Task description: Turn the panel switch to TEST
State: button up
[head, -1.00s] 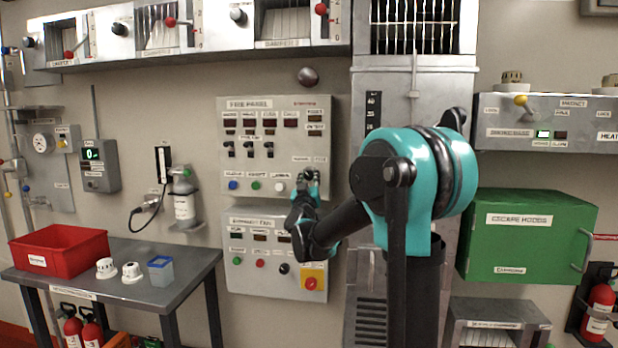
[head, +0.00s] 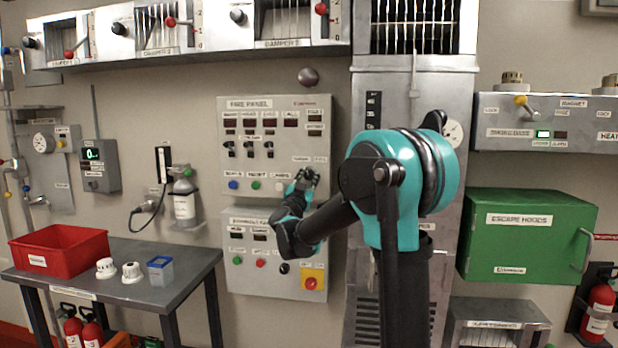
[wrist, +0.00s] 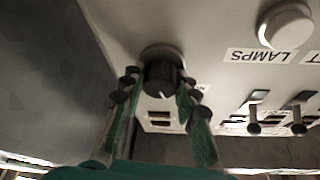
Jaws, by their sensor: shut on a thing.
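The fire panel (head: 300,150) is a grey box on the wall, with lamps, levers and a row of round buttons. The panel switch (wrist: 160,72) is a dark ribbed round knob with a white pointer mark, on the panel face near the LAMPS label in the wrist view. My gripper (wrist: 158,92) is shut on the knob, one finger on each side of it. In the head view my gripper (head: 306,178) is at the panel's lower right and hides the knob. The position words around the knob cannot be read.
A white button (wrist: 286,25) and small toggle levers (wrist: 275,122) are beside the knob. A second panel (head: 252,275) with a red stop button (head: 311,283) is just below. A table (head: 190,285) with a red bin (head: 60,247) stands at left.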

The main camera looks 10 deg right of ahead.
jog(key=m+g+h, duration=0.1)
jog(key=m, duration=0.2)
jog(key=m+g, duration=0.1)
jog(key=m, duration=0.2)
jog(key=m+g+h, duration=0.1)
jog(key=m, duration=0.1)
jog(key=shift+m+h, duration=0.3)
jog(key=shift+m, duration=0.1)
jog(key=m+g, duration=0.1)
jog(key=m, duration=0.2)
jog(key=m+g, duration=0.2)
jog(key=m, duration=0.1)
jog(key=shift+m, duration=0.3)
jog(key=o, duration=1.2)
jog(key=shift+c, duration=0.2)
jog(key=v, duration=1.2)
jog(key=shift+w, duration=0.1)
